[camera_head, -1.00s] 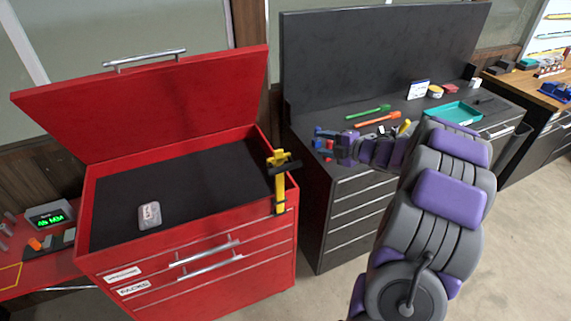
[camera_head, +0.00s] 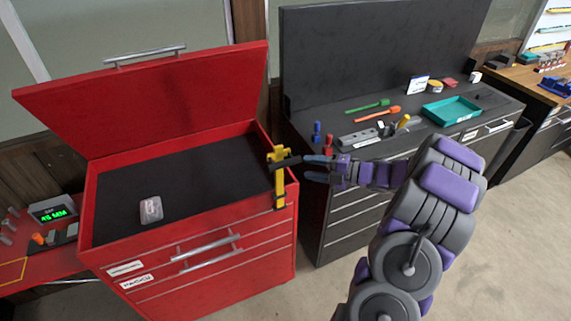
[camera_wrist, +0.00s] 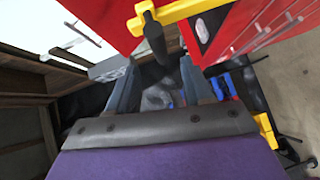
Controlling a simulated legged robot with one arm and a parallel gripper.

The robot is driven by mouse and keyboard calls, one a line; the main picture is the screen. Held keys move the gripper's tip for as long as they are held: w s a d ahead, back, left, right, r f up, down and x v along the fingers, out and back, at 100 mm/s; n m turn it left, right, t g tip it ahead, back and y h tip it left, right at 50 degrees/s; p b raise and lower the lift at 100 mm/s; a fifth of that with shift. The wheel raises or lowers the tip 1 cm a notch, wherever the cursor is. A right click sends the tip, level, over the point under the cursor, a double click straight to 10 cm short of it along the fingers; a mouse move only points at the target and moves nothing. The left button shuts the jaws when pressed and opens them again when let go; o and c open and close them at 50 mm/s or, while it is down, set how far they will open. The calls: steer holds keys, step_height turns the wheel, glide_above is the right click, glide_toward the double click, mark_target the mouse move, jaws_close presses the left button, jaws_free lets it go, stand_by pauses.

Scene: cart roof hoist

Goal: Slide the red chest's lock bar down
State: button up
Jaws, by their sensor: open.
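The red chest (camera_head: 190,267) stands at the left with its lid raised. Its yellow lock bar (camera_head: 279,180) is upright at the chest's front right corner. A black handle (camera_head: 288,162) sticks out to the right near the bar's top. My gripper (camera_head: 308,167) is open just right of the lock bar, close to the handle. In the wrist view the yellow bar (camera_wrist: 182,12) crosses the top, and the black handle (camera_wrist: 154,38) points toward the gap between my fingers (camera_wrist: 150,70). I cannot tell whether the fingers touch it.
A small clear case (camera_head: 151,209) lies on the chest's black interior. A dark workbench (camera_head: 345,222) stands to the right with a teal tray (camera_head: 451,111), screwdrivers and other tools on it. A red side table with a green display (camera_head: 53,211) is at the far left.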

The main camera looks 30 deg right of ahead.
mark_target(290, 165)
steer(key=x, duration=0.9)
steer(key=shift+w, duration=0.1)
jaws_close()
stand_by(0.4)
